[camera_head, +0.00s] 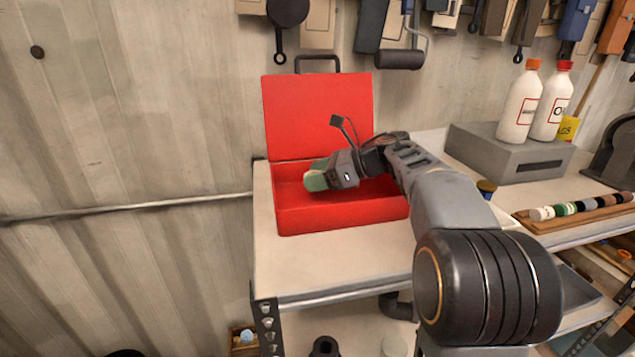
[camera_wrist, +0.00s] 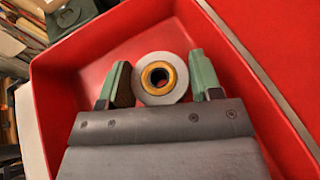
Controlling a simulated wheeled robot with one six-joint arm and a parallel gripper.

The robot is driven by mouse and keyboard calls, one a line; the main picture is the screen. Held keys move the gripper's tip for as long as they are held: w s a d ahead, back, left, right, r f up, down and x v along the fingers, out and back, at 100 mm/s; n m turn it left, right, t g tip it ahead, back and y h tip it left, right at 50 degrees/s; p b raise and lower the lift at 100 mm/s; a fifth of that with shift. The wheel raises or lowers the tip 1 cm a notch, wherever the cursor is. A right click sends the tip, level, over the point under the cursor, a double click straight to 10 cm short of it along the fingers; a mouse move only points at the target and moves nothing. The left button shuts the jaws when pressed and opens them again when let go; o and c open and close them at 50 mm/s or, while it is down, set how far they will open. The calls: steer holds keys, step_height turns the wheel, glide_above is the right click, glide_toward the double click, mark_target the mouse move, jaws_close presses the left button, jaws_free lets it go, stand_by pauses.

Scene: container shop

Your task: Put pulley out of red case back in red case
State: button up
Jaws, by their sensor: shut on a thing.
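The red case (camera_head: 340,217) stands open on the workbench, its lid raised against the wall behind it. My gripper (camera_head: 315,178) reaches into the case from the right in the head view. In the wrist view, my gripper (camera_wrist: 162,84) is shut on the pulley (camera_wrist: 174,69), a pale grey ring with a brass-coloured hub. The pulley is between the two green fingers, over the red interior of the case (camera_wrist: 92,62). I cannot tell whether it touches the case floor. The head view does not show the pulley clearly.
Two white bottles (camera_head: 520,103) stand on a grey box (camera_head: 505,150) at the right. A wooden rack with several coloured pieces (camera_head: 580,212) lies at the bench's right. Tools hang on the wall above. The bench strip before the case (camera_head: 330,262) is clear.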

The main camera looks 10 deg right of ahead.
steer(key=shift+d+f, duration=0.1)
steer(key=shift+f, duration=0.85)
steer(key=shift+f, duration=0.15)
steer(key=o, duration=1.1)
steer(key=shift+c, duration=0.2)
steer(key=shift+r, duration=0.3)
steer(key=b+v, duration=0.1)
steer(key=v, duration=0.6)
steer(key=shift+s+d, duration=0.1)
steer(key=shift+d, duration=0.1)
